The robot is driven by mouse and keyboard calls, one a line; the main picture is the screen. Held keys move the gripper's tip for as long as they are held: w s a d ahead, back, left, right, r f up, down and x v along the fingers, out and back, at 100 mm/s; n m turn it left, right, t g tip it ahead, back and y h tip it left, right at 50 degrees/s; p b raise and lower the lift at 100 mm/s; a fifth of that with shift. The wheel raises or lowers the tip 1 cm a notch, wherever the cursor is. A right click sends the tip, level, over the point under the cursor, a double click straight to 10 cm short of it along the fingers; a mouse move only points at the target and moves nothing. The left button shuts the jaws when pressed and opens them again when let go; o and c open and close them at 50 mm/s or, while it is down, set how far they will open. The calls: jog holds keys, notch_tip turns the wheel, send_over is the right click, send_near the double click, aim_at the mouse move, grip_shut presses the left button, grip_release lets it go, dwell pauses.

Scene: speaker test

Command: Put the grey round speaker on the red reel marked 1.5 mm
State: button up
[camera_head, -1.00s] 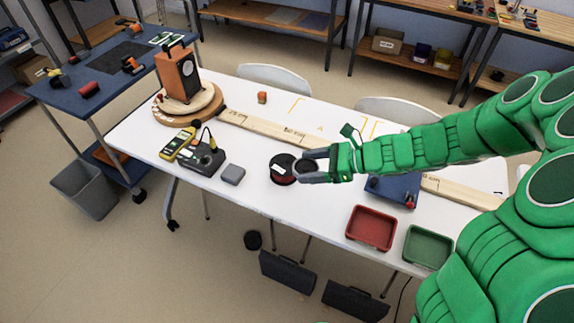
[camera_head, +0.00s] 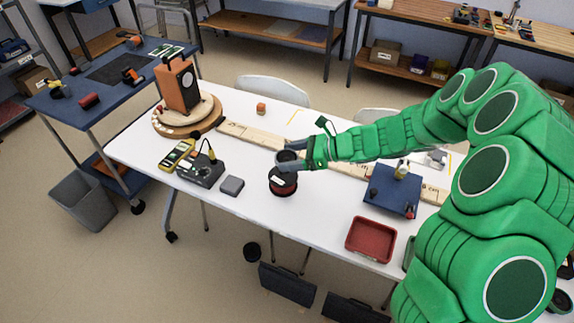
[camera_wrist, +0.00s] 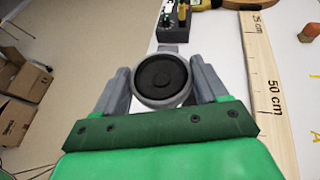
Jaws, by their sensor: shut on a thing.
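The grey round speaker (camera_wrist: 162,76), with a dark cone facing up, is between the two fingers of my gripper (camera_wrist: 163,90). In the head view my gripper (camera_head: 288,160) is shut on the speaker (camera_head: 287,156). The red reel (camera_head: 283,184), dark on top with a white label, stands on the white table. The speaker appears just above the reel in the head view; I cannot tell whether they touch. The reel's label is too small to read. The reel is hidden in the wrist view.
A grey block (camera_head: 232,185) and a dark device (camera_head: 201,170) are left of the reel. A wooden ruler (camera_head: 250,135) lies behind it. A blue board (camera_head: 391,190) and red tray (camera_head: 371,240) are to the right. An orange speaker box (camera_head: 177,84) stands on a round wooden base.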

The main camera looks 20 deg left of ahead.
jog(key=shift+w+a+f, duration=0.55)
jog(key=shift+w+f, duration=0.1)
jog(key=shift+f, duration=0.4)
jog(key=shift+w+a+f, duration=0.5)
jog(key=shift+w+f, duration=0.2)
jog(key=shift+f, duration=0.35)
jog(key=shift+w+a+f, duration=0.55)
jog(key=shift+w+f, duration=0.1)
jog(key=shift+f, duration=1.85)
jog(key=shift+f, duration=0.1)
jog(key=o, duration=1.3)
jog(key=v, duration=1.2)
jog(key=shift+s+r, duration=0.1)
jog(key=shift+r, duration=0.2)
